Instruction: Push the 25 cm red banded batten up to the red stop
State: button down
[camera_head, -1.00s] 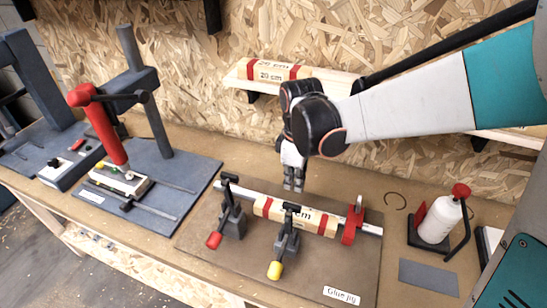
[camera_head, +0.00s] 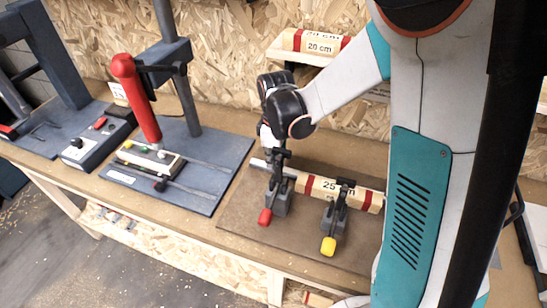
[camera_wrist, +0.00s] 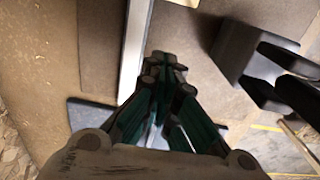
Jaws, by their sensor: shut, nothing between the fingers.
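The 25 cm red banded batten (camera_head: 338,193) is pale wood with red bands. It lies along the metal rail (camera_head: 258,163) on the brown glue-jig board (camera_head: 245,219). My arm hides the rail's right part, and the red stop does not show in either current view. My gripper (camera_head: 270,152) is low near the rail's left end, left of the batten and apart from it, partly behind a clamp. In the wrist view my gripper (camera_wrist: 165,72) is shut and empty, its tips just beside the rail (camera_wrist: 136,45). The batten cannot be made out there.
A red-handled clamp (camera_head: 277,203) stands in front of the rail close to my gripper. A yellow-handled clamp (camera_head: 335,222) stands before the batten. A press with a red lever (camera_head: 135,95) is at left. Wood pieces lie on the wall shelf (camera_head: 293,56).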

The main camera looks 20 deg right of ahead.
aim_at(294, 185)
notch_tip(294, 185, down, 6)
jog(key=shift+r+b, duration=0.2)
jog(key=shift+b, duration=0.6)
jog(key=s+d, duration=0.2)
jog(key=shift+d+r, duration=0.2)
jog(key=shift+d, duration=0.2)
jog(key=shift+s+d+b, duration=0.25)
jog(key=shift+b, duration=0.05)
jog(key=shift+s+d, duration=0.7)
jog(key=shift+d, duration=0.3)
jog(key=shift+w+a, duration=0.1)
jog(key=w+a, duration=0.1)
jog(key=w+a+r, duration=0.1)
jog(key=a, duration=0.1)
jog(key=shift+w+a, duration=0.2)
jog(key=shift+w, duration=0.05)
notch_tip(294, 185, up, 9)
jog(key=p, duration=0.2)
jog(key=shift+p, duration=0.4)
